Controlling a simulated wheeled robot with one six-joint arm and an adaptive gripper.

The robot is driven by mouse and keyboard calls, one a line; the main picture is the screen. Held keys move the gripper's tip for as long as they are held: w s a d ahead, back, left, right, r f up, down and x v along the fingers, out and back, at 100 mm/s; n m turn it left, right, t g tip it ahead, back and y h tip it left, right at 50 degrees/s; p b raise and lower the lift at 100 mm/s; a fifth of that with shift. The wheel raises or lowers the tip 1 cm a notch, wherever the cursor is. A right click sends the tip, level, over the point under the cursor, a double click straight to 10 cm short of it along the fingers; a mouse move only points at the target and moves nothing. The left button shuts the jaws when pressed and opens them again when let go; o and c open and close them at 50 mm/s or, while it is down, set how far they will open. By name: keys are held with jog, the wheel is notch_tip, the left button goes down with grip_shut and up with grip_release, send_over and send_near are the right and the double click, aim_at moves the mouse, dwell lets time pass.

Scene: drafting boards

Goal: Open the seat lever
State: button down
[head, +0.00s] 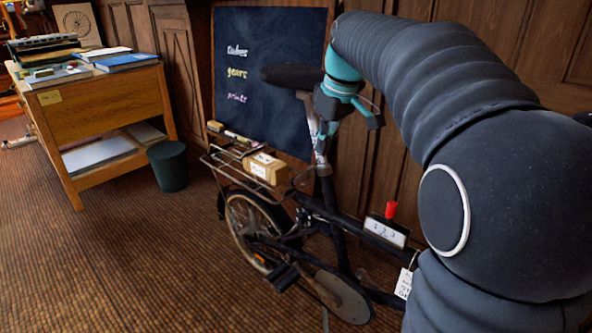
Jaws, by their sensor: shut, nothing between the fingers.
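A dark bicycle (330,215) stands in front of a chalkboard. Its black saddle (288,76) sits on a silver seat post (321,145). My gripper (345,118), with a teal wrist, is beside the top of the seat post, just right of the saddle. It is shut with nothing held. I cannot make out the seat lever; the gripper covers part of the post, and the clamp area below is small and dark. A red-tipped lever (391,210) stands on a white plate marked with numbers on the frame, lower right; I cannot tell whether it belongs to the seat.
A rear rack (222,163) carries a cardboard box (264,168). A wooden desk (110,112) with books and a dark green bin (168,166) stand at left. The chalkboard (255,40) and wood panelling are close behind the bicycle. Open floor (130,260) lies at front left.

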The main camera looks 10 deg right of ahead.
jog(key=b, duration=0.1)
send_near(296, 183)
notch_tip(296, 183, down, 5)
jog(key=s+d, duration=0.2)
jog(key=shift+w+a+f, duration=0.45)
jog(key=shift+w+a, duration=0.05)
jog(key=shift+w, duration=0.25)
jog(key=shift+w+a+f, duration=0.4)
jog(key=shift+w+a, duration=0.05)
jog(key=shift+w, duration=0.35)
jog(key=shift+w+a+p, duration=0.5)
jog(key=shift+w+p, duration=0.05)
jog(key=shift+p, duration=0.15)
jog(key=shift+a+f, duration=0.2)
